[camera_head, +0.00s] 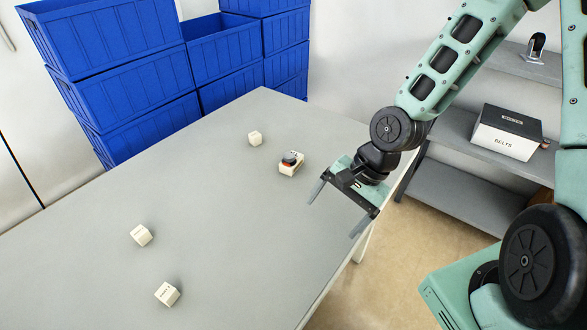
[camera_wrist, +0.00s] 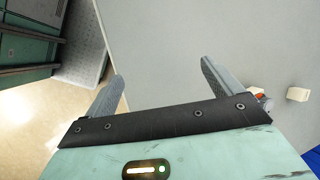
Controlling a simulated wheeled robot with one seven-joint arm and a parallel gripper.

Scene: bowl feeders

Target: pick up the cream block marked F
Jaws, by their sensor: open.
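Three cream blocks sit on the grey table: one at the far side (camera_head: 255,138), one nearer at left (camera_head: 141,235), and one nearest (camera_head: 167,294). The two nearer ones carry dark marks on their faces, but the letters are too small to read, so I cannot tell which is F. My gripper (camera_head: 334,217) is open and empty above the table's right edge, apart from all the blocks. In the wrist view its fingers (camera_wrist: 162,69) are spread over bare table and the edge. One cream block (camera_wrist: 297,94) shows at that view's right.
A cream box with a dark and red top (camera_head: 291,163) stands between my gripper and the far block. Blue crates (camera_head: 130,90) are stacked behind the table. Shelves with a belts box (camera_head: 506,132) are at right. The table's middle (camera_head: 215,210) is clear.

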